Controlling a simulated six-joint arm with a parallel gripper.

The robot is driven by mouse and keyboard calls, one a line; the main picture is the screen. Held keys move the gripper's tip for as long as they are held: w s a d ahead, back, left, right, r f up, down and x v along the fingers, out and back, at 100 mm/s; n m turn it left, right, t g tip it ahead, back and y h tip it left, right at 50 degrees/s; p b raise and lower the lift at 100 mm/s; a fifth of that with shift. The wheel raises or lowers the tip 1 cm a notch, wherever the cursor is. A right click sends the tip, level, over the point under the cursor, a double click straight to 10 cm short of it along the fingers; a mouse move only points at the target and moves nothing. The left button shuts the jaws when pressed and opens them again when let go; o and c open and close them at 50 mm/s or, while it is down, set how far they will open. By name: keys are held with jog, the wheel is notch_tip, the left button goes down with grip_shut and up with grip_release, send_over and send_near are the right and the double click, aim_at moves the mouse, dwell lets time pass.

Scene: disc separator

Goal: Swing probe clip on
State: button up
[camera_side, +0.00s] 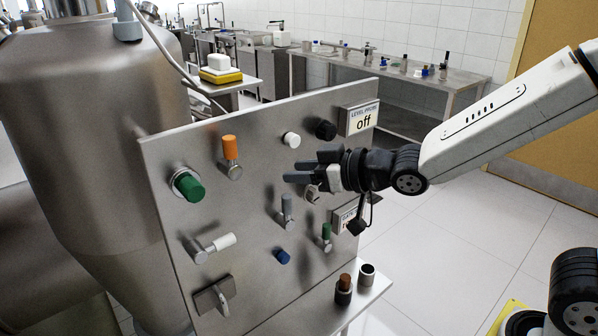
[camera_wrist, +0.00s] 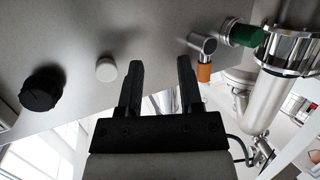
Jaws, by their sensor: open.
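A white sign reading "LEVEL PROBE off" (camera_side: 358,119) is on the upper right of the steel panel (camera_side: 255,215). I cannot tell for certain which fitting is the probe clip. A small pale curved piece (camera_side: 312,194) shows just below my gripper, partly hidden by it. My gripper (camera_side: 303,168) is open and empty in front of the panel, below the white knob (camera_side: 291,139) and black knob (camera_side: 326,130). In the wrist view its two fingers (camera_wrist: 158,68) are apart with nothing between them. A second sign (camera_side: 346,216) is partly hidden behind a dark hanging part (camera_side: 356,226).
The panel carries a green knob (camera_side: 188,186), orange handle (camera_side: 231,148), grey lever (camera_side: 287,211), white-tipped lever (camera_side: 217,244), green-tipped lever (camera_side: 326,235), blue knob (camera_side: 283,257) and metal latch (camera_side: 213,298). A brown-topped bottle (camera_side: 344,290) and metal cup (camera_side: 366,275) stand on a low shelf.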

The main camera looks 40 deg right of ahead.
aim_at(234, 138)
jog(key=a+r+n+t+y, duration=0.1)
jog(key=a+r+n+y, duration=0.1)
jog(key=a+r+y, duration=0.2)
jog(key=shift+s+a+r, duration=0.3)
jog(key=shift+s+r, duration=0.15)
jog(key=shift+r, duration=0.5)
jog(key=shift+w, duration=0.1)
jog(key=shift+x, duration=3.8)
grip_shut()
